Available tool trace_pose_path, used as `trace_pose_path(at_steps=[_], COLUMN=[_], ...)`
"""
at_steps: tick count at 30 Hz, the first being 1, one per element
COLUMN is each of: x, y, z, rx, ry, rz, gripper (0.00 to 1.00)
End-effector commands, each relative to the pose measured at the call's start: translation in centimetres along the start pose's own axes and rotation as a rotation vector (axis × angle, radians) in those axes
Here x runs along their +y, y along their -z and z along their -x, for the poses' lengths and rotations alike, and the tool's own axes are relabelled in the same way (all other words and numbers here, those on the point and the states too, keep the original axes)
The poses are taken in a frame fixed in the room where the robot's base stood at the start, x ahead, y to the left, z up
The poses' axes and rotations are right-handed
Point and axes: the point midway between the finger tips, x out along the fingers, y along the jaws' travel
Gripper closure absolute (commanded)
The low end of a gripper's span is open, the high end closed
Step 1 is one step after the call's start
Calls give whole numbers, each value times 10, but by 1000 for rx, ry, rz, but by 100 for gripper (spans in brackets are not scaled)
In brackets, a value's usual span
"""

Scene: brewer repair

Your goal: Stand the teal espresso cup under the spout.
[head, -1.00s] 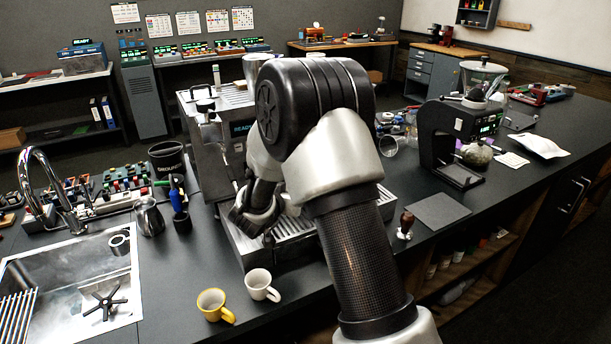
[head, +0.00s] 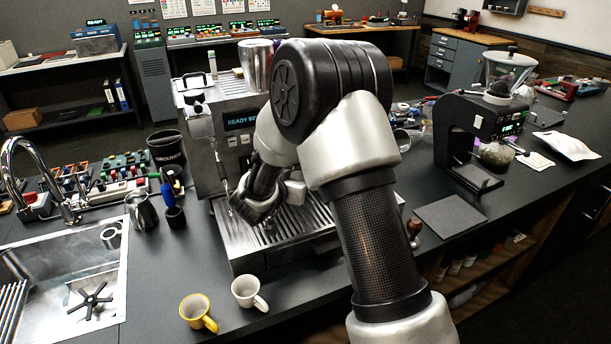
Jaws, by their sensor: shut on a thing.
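The espresso machine (head: 207,145) stands in the middle of the counter, with a lit display and a slatted drip tray (head: 243,262) in front. My arm covers much of its front, and I cannot make out the spout. The white hand of my gripper (head: 295,189) shows partly behind my wrist, low over the back of the drip tray. Its fingers are hidden, and so is whatever they grip. I see no teal espresso cup in view. A yellow cup (head: 197,312) and a white cup (head: 247,292) stand on the counter in front of the tray.
A sink (head: 60,300) with a tap is at the left. A steel pitcher (head: 141,213) and a dark knock bin (head: 167,150) stand left of the machine. A grinder (head: 465,140) and a flat grey mat (head: 450,215) are at the right. A wooden-handled tool (head: 414,229) stands beside the tray.

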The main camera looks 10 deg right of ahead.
Motion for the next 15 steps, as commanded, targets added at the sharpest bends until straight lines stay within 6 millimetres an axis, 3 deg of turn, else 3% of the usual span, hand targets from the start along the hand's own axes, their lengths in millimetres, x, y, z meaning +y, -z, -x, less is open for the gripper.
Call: trace_pose_path(at_steps=[15], x=[-3], y=[-8], z=[2], rx=[2], ry=[-2], rz=[0], gripper=[80])
